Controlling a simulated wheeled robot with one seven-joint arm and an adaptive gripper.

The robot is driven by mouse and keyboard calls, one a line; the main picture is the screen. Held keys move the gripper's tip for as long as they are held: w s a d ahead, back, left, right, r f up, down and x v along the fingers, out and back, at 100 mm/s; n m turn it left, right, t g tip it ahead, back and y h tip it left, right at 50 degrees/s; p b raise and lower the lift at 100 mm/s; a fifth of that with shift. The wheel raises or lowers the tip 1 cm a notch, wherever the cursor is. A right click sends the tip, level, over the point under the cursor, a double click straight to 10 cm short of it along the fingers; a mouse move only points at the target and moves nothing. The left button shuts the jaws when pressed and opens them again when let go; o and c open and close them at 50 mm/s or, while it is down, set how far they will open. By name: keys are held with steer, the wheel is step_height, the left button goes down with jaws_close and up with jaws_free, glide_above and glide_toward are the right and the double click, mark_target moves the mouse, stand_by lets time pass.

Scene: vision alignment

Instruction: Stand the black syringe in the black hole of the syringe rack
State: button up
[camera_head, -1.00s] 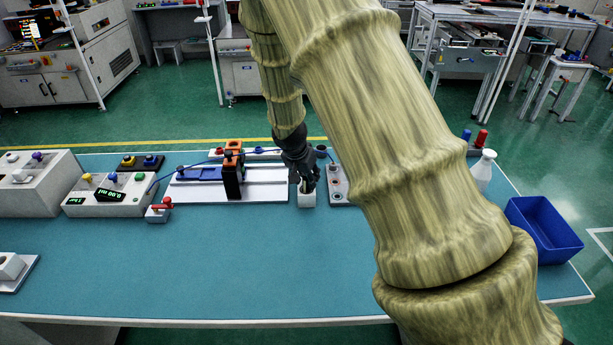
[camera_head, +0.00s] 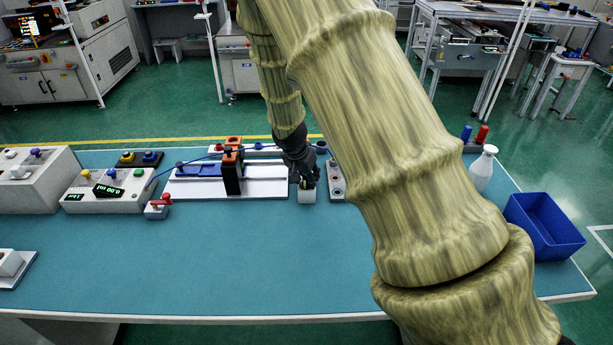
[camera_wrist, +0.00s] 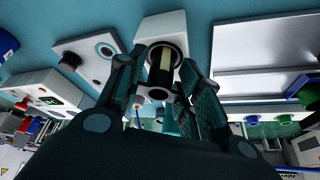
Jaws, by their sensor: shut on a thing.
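My gripper (camera_head: 305,180) is low over a small white block (camera_head: 307,197) on the blue-green table. In the wrist view my gripper (camera_wrist: 163,88) is shut on the black syringe (camera_wrist: 158,92), seen nearly end on with a dark ring and a pale yellowish part. The white block (camera_wrist: 160,27) lies directly beyond it; whether the syringe touches or sits in it I cannot tell. A blue cylinder (camera_head: 466,133) and a red cylinder (camera_head: 482,136) stand at the back right, perhaps in the syringe rack. My arm covers the area beside them, and I cannot make out the black hole.
A light plate with round fittings (camera_head: 337,186) lies right of the block, partly behind my arm. A white fixture plate (camera_head: 262,189) is to the left.

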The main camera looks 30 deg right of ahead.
steer(key=shift+f, duration=0.25)
stand_by(0.6)
steer(key=o, duration=1.4)
steer(key=shift+o, duration=0.2)
steer(key=shift+r, duration=0.1)
steer(key=shift+r+p, duration=2.25)
steer(key=shift+r, duration=1.2)
